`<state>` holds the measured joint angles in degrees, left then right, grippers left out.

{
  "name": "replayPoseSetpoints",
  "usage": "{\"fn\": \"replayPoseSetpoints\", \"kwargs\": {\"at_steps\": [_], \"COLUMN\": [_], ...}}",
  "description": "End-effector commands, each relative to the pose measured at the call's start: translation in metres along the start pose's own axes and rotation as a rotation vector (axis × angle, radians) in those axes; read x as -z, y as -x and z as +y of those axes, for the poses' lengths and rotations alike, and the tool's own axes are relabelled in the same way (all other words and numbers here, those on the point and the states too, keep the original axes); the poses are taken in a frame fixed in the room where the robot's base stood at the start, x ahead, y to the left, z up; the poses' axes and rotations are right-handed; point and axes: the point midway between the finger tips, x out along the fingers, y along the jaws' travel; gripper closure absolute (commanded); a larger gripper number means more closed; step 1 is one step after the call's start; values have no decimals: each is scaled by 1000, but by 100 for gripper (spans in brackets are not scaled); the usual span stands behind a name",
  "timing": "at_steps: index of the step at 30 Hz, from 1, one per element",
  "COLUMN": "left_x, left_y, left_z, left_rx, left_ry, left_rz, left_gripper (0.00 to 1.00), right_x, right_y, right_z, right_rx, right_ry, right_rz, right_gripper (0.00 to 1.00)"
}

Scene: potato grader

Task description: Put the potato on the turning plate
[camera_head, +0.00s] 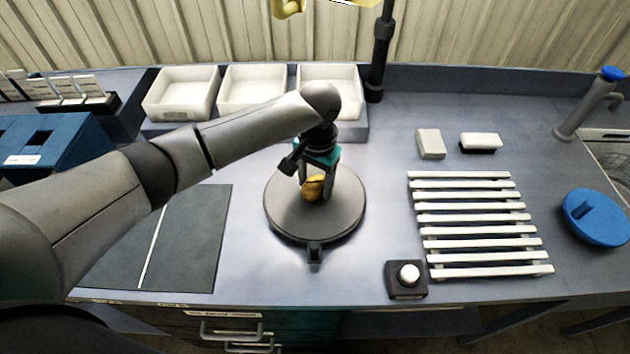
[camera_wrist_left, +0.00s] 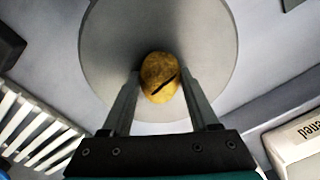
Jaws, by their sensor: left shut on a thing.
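A yellow-brown potato (camera_head: 313,188) is between the fingers of my left gripper (camera_head: 317,186), over the round grey turning plate (camera_head: 340,215). In the left wrist view the potato (camera_wrist_left: 160,76) sits between the two fingertips (camera_wrist_left: 160,82), with a dark mark on its skin, and the plate (camera_wrist_left: 205,30) fills the background behind it. My left gripper is shut on the potato and points down. I cannot tell whether the potato touches the plate.
Three white trays (camera_head: 184,93) stand at the back, one behind my left arm. A dark mat (camera_head: 190,240) lies left of the plate. A white slatted rack (camera_head: 475,225), a button box (camera_head: 406,280) and a blue round object (camera_head: 596,218) are to the right.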

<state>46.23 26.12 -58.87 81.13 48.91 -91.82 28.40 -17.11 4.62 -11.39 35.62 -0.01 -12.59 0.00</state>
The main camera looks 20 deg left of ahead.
Motion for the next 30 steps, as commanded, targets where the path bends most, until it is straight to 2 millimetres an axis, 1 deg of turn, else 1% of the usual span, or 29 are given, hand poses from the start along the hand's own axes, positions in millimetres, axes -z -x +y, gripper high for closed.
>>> {"fn": "replayPoseSetpoints", "kwargs": {"at_steps": [2,3,10,17,20,23,30], "left_x": [0,0,0,0,0,1,1], "left_y": [-2,-2,-2,-2,3,17,69], "left_z": [0,0,0,0,0,0,0], "left_rx": [-1,-1,0,0,0,-2,-1], "left_ry": [0,0,0,1,0,0,0], "left_rz": [0,0,0,0,1,2,5], "left_gripper": [98,35,9,9,9,9,9], "right_x": [0,0,0,0,-1,0,0], "right_y": [0,0,0,0,0,3,11], "right_z": [0,0,0,0,0,0,0], "right_rx": [0,0,0,0,0,0,1], "right_ry": [0,0,0,1,1,1,1], "right_rz": [1,1,0,0,-1,-1,-2], "right_gripper": [50,50,50,50,50,50,50]}}
